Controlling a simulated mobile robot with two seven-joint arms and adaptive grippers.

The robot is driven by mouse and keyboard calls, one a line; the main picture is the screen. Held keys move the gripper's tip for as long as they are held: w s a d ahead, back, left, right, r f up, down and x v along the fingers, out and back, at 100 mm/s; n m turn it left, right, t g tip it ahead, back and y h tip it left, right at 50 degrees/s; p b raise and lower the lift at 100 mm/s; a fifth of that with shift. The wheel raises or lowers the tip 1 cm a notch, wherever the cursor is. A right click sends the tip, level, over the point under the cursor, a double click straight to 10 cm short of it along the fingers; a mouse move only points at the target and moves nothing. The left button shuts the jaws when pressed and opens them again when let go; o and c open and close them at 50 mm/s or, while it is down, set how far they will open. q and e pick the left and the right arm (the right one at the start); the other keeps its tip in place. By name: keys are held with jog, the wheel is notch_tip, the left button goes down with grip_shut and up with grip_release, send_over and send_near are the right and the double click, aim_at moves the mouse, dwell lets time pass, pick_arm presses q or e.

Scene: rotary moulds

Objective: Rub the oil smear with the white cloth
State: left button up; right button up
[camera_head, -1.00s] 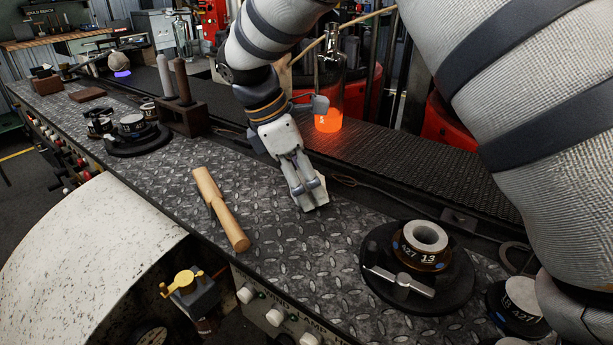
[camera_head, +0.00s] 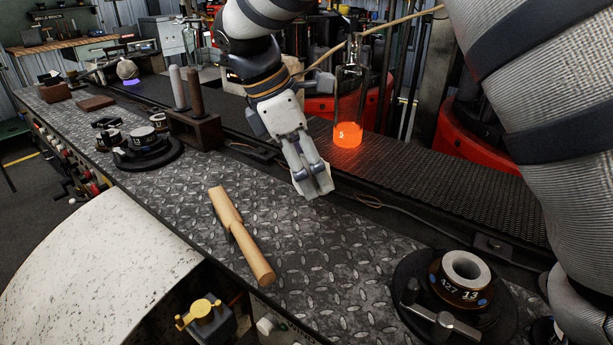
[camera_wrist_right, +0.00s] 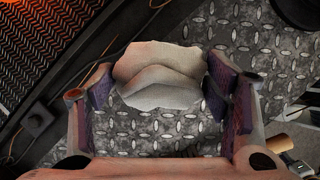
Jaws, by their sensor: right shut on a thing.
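My right gripper (camera_head: 312,184) is low over the diamond-plate bench, near its back edge. It is shut on the white cloth (camera_head: 320,188), of which a small pale part shows at the fingertips. In the right wrist view the cloth (camera_wrist_right: 160,75) is a bunched, folded greyish-white lump between the two fingers (camera_wrist_right: 160,95), over the metal plate. I cannot make out the oil smear in either view; it may be under the cloth or blend with the dark plate. My left gripper is not in view.
A round mould (camera_head: 462,280) with a lever stands front right. A glowing bottle (camera_head: 348,115) stands behind on the dark conveyor (camera_head: 440,178). A tool block (camera_head: 195,128) stands further left.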

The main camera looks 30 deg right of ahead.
jog(key=shift+r, duration=1.5)
